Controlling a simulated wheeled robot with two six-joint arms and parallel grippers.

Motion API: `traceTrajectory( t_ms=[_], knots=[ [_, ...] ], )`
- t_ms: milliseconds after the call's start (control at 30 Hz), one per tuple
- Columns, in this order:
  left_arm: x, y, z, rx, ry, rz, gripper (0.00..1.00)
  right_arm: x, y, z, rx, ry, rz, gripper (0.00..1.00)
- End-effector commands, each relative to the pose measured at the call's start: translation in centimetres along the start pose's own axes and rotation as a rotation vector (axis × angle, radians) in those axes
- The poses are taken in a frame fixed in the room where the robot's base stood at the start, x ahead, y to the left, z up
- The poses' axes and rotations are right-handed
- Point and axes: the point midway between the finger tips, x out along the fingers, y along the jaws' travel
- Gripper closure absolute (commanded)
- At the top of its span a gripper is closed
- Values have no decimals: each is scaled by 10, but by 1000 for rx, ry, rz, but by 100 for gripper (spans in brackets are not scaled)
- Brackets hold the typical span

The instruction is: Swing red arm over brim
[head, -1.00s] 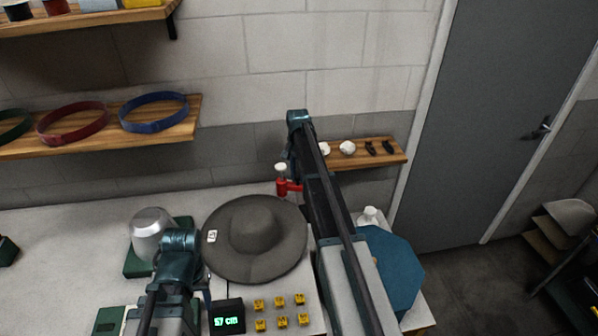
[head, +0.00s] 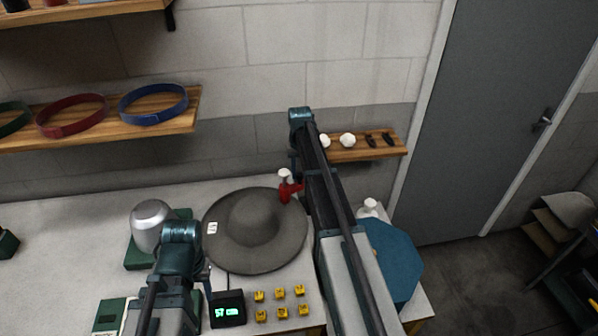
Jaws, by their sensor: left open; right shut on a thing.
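The grey wide-brimmed hat (head: 250,258) lies flat on the table, with a small white tag on its left brim. The red arm (head: 289,190) with a white knob (head: 285,174) is at the hat's back right, its lower end overlapping the brim edge in the picture. My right gripper (head: 293,166) hangs down by the white knob and is shut on the red arm's piece; my own arm partly hides the fingers. My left gripper (head: 206,277) is low at the hat's left front, open, its fingers mostly hidden by its wrist.
A silver dome (head: 152,226) on a green base stands left of the hat. A display (head: 227,308) and several yellow blocks (head: 281,292) are in front. A blue octagonal board (head: 393,262) and a white bottle (head: 369,208) are at right. Wall shelves stand behind.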

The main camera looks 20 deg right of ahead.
Motion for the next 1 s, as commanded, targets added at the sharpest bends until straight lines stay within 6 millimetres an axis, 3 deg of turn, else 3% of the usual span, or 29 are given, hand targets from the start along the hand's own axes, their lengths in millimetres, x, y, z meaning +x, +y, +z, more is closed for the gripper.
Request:
traceTrajectory(
  t_ms=[533,567,600,1000],
  knots=[
    [0,0,0,0,0,0,50,0,0,1,-19,0,0,100],
    [0,0,0,0,0,0,50,0,0,1,-18,0,0,60],
    [0,0,0,0,0,0,50,0,0,1,-18,0,0,53],
    [-2,0,0,0,0,0,50,-2,0,1,-18,0,0,53]
  ],
)
